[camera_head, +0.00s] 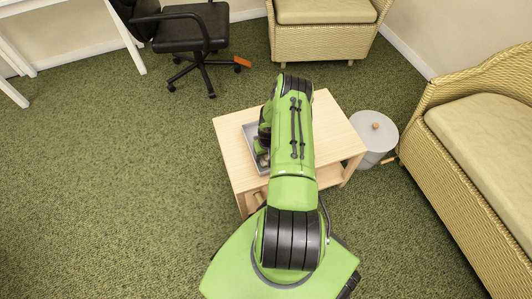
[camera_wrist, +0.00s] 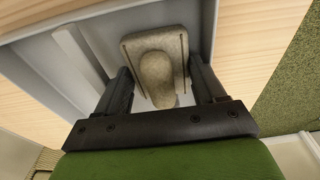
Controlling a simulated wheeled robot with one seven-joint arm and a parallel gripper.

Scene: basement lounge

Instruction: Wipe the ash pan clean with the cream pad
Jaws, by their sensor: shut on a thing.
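The ash pan (camera_head: 250,131) is a shallow grey tray on the light wooden table, partly hidden behind my arm in the head view. In the wrist view its pale grey wall (camera_wrist: 38,68) runs along the left. The cream pad (camera_wrist: 134,45) is a beige block with a rounded grip on top, over the inside of the pan. I cannot tell whether the pad's underside touches the pan floor. Any ash is not clearly visible.
The wooden table (camera_head: 335,130) has bare top to the right of my arm. A grey lidded bin (camera_head: 373,137) stands just right of it. A wicker sofa (camera_head: 478,150) is at the right, a wicker seat (camera_head: 322,40) behind, and a black office chair (camera_head: 190,35) at the back left.

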